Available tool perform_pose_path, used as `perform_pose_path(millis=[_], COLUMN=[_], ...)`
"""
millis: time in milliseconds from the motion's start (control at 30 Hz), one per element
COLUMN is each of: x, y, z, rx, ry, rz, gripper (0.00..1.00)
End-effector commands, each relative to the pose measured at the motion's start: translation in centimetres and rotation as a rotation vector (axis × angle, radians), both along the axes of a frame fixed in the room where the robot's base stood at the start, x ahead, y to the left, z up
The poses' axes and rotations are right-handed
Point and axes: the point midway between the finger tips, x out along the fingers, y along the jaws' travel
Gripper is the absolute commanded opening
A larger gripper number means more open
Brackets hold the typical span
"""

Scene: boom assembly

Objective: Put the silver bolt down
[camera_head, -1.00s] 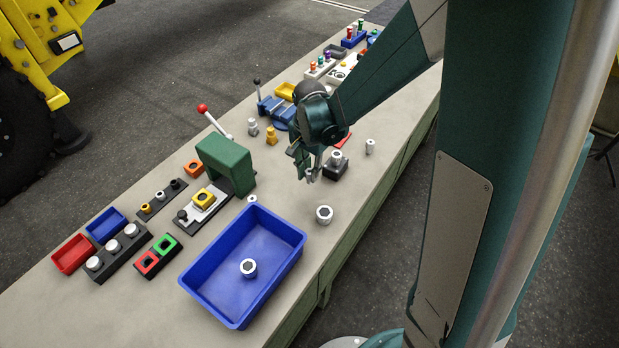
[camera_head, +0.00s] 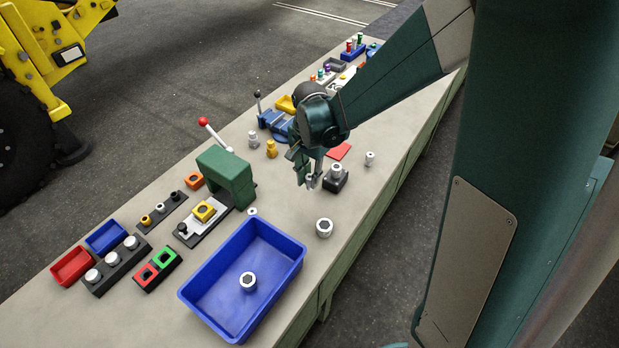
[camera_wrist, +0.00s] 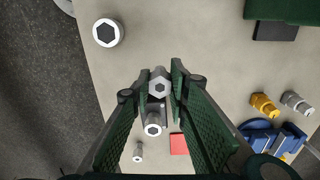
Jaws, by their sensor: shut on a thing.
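My gripper (camera_head: 309,180) is shut on a silver bolt (camera_wrist: 159,86), whose hexagonal face shows between the fingertips in the wrist view. In the head view the gripper points down beside a small dark block (camera_head: 336,182), and the held bolt is mostly hidden by the fingers. I cannot tell whether the held bolt touches the table.
A large silver nut (camera_head: 324,227) and a blue tray (camera_head: 273,308) with a similar piece lie nearer. A small silver bolt (camera_head: 370,158) stands right of a red mat (camera_head: 339,151). A green press (camera_head: 226,175) stands left. The bench between press and gripper is mostly clear.

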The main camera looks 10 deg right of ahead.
Motion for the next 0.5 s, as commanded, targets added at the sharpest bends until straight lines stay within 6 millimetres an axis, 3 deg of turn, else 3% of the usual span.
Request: perform_pose_path(millis=[267,500], x=[0.7,4.0], y=[-0.2,-1.1], z=[0.1,0.4], rx=[0.000,0.000], ry=[0.000,0.000], rz=[0.000,0.005], gripper=[0.03,0.03])
